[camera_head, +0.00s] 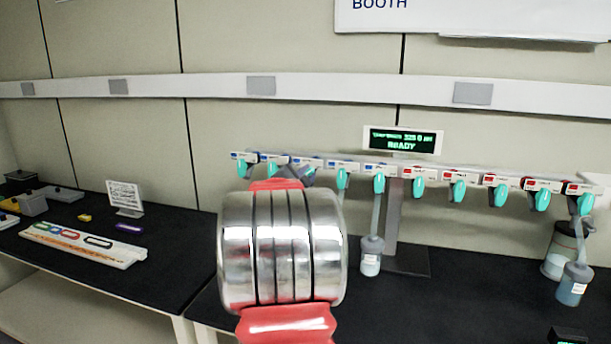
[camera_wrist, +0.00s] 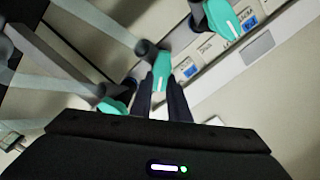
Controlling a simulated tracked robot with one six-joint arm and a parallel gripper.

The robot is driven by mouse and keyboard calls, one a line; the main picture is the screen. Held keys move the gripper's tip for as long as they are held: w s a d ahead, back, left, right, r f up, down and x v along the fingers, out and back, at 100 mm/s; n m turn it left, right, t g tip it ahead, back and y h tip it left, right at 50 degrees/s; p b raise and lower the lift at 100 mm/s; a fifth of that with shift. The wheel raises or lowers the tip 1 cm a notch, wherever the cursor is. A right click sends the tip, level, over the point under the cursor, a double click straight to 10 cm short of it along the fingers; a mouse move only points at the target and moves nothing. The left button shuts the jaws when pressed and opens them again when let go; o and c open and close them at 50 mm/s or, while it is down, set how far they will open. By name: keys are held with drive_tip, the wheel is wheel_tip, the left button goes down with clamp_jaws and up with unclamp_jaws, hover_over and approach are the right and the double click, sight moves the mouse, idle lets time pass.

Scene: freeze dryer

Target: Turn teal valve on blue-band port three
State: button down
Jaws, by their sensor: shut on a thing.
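The manifold rail (camera_head: 455,173) carries a row of teal valves, with blue-marked ports on its left part and red-marked ports on its right part. My gripper (camera_head: 305,172) is at the third blue-marked port from the left in the head view. My arm partly hides that area there. In the wrist view, my gripper (camera_wrist: 163,88) has its two dark fingers on either side of a teal valve (camera_wrist: 160,70) and is shut on it. Neighbouring teal valves show at the upper right (camera_wrist: 222,18) and lower left (camera_wrist: 112,104), apart from the fingers.
A display reading READY (camera_head: 402,140) stands above the rail. A small flask (camera_head: 370,262) hangs from a blue-side valve, and flasks (camera_head: 574,285) hang at the far right. A white tray with coloured rings (camera_head: 85,243) and a card stand (camera_head: 124,198) are on the left bench.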

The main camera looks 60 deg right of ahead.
drive_tip(key=shift+s+d+m, duration=0.1)
drive_tip(key=shift+s+m, duration=0.1)
drive_tip(key=shift+m, duration=0.7)
drive_tip(key=c, duration=1.7)
unclamp_jaws()
drive_tip(key=shift+f, duration=0.1)
drive_tip(key=shift+a, duration=0.75)
drive_tip(key=a, duration=0.4)
drive_tip(key=s+a, duration=0.1)
drive_tip(key=a, duration=0.3)
drive_tip(key=s+a, duration=0.1)
drive_tip(key=a, duration=0.3)
drive_tip(key=shift+a, duration=0.1)
drive_tip(key=shift+f, duration=0.15)
